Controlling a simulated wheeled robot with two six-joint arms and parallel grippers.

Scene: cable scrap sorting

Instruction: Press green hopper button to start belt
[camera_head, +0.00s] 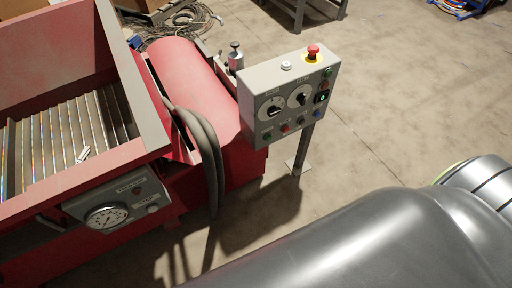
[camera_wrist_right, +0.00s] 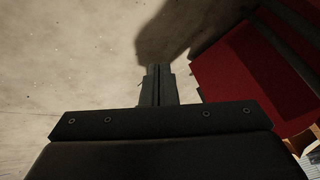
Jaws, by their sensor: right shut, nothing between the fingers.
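A grey control box (camera_head: 285,103) stands on a post beside the red hopper machine (camera_head: 185,75). Its face carries dials and several small buttons. A red mushroom button (camera_head: 313,51) is on top. A small panel (camera_head: 118,204) on the hopper's side has a gauge; I cannot make out a green button there. My right gripper (camera_wrist_right: 159,70) is shut and empty in the right wrist view, above floor, left of a red surface (camera_wrist_right: 235,85). My left gripper is not in view.
The slatted hopper (camera_head: 60,140) fills the left. Thick grey hoses (camera_head: 208,150) hang between it and the control box. My own arm crosses the lower right of the head view. Concrete floor (camera_head: 400,110) is open right of the box. Loose cable (camera_head: 180,20) lies behind.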

